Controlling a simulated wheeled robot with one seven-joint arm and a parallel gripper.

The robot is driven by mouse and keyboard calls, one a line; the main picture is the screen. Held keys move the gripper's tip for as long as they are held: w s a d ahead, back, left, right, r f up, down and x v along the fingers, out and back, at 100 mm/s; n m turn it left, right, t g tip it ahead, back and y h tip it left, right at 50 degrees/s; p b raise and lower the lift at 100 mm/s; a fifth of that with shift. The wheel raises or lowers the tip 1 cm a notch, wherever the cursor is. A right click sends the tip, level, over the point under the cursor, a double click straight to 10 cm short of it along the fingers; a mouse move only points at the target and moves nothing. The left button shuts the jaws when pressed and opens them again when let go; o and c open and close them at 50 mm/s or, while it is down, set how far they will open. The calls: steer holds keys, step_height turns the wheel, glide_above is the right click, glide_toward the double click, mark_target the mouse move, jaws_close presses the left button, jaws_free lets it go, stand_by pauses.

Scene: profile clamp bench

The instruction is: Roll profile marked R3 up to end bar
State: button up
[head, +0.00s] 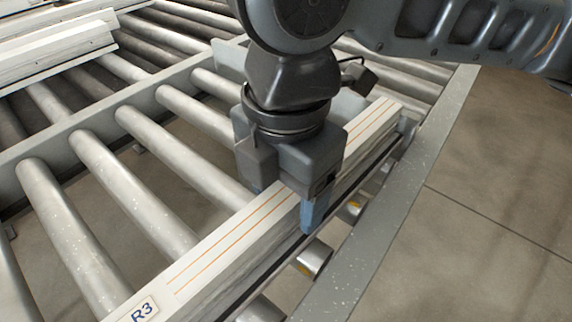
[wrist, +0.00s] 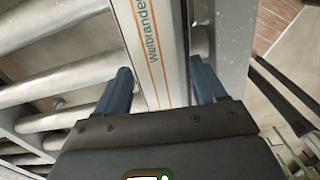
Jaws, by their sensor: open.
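The long white profile marked R3 (head: 240,232) has two orange lines along its top and an R3 label at its near end. It lies along the right side of the roller track. My gripper (head: 285,202) is open from above, with one blue finger on each side of the profile. In the wrist view the profile (wrist: 158,45) runs between the open fingers (wrist: 163,88), with gaps visible beside it. A grey-green upright plate (head: 346,104), apparently the end bar, shows partly behind my gripper. I cannot tell whether the profile's far end touches it.
Metal rollers (head: 165,152) cross the track under the profile. A grey side rail (head: 395,215) runs along the right, with bare floor beyond it. Other white profiles (head: 55,48) lie on a neighbouring roller track at the upper left.

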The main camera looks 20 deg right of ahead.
mark_target(266, 213)
steer(key=shift+f, duration=0.35)
steer(key=shift+c, duration=0.4)
jaws_close()
steer(key=shift+s+a, duration=0.1)
steer(key=shift+s+a+p, duration=0.3)
steer(key=shift+s+a, duration=0.15)
steer(key=shift+a, duration=0.25)
steer(key=shift+s+a+p, duration=0.3)
steer(key=shift+s+a, duration=0.15)
steer(key=shift+a, duration=0.2)
steer(key=shift+n, duration=0.6)
